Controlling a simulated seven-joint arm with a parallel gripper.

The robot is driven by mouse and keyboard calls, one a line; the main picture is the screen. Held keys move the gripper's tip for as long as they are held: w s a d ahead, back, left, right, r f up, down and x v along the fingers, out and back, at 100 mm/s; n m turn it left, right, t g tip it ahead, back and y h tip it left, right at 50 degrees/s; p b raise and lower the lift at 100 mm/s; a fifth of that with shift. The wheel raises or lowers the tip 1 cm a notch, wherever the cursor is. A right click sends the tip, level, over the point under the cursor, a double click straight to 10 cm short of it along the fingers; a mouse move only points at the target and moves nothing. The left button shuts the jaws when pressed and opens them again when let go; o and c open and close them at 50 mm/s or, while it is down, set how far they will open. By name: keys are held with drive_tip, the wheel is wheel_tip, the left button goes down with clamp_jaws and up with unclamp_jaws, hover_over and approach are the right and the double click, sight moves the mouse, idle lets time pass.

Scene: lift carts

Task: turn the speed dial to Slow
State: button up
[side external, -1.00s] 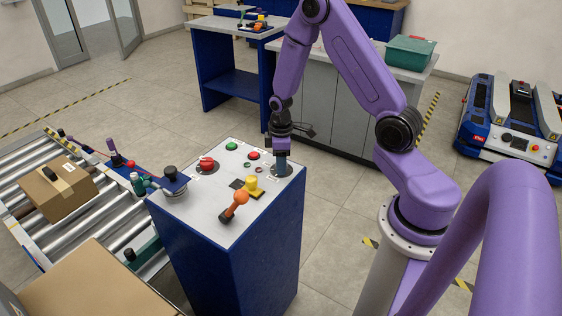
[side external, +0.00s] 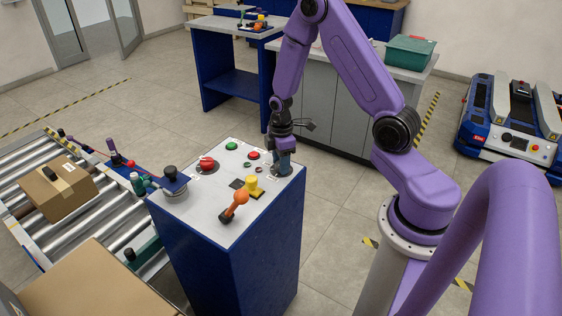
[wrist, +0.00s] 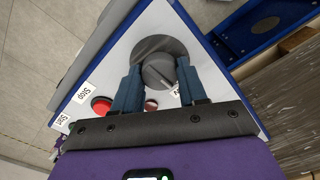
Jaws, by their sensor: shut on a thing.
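The speed dial (wrist: 158,70) is a dark grey round knob with a raised grip bar, set on a wider grey disc near a corner of the light panel top. My gripper (wrist: 158,66) points down at it, with one blue finger on each side, and is shut on the knob. In the side external view my gripper (side external: 283,164) stands at the panel's far right corner and hides the dial. A label beside the right finger is mostly covered, so I cannot read the dial's setting.
The console (side external: 228,222) also carries a red button (side external: 207,164), a green button (side external: 232,145), a yellow control (side external: 253,187) and an orange-knobbed lever (side external: 236,203). Stop and Start labels show in the wrist view. A roller conveyor with a box (side external: 58,190) stands left.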

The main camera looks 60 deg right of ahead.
drive_tip(key=o, duration=1.1)
drive_tip(key=shift+c, duration=0.2)
wheel_tip(320, 180, up, 18)
drive_tip(key=shift+f, duration=0.25)
drive_tip(key=s+a+r, duration=0.2)
drive_tip(key=s+a, duration=1.3)
drive_tip(key=a, duration=0.1)
drive_tip(key=s+a+n, duration=0.1)
drive_tip(key=s, duration=0.8)
drive_tip(key=shift+s, duration=0.3)
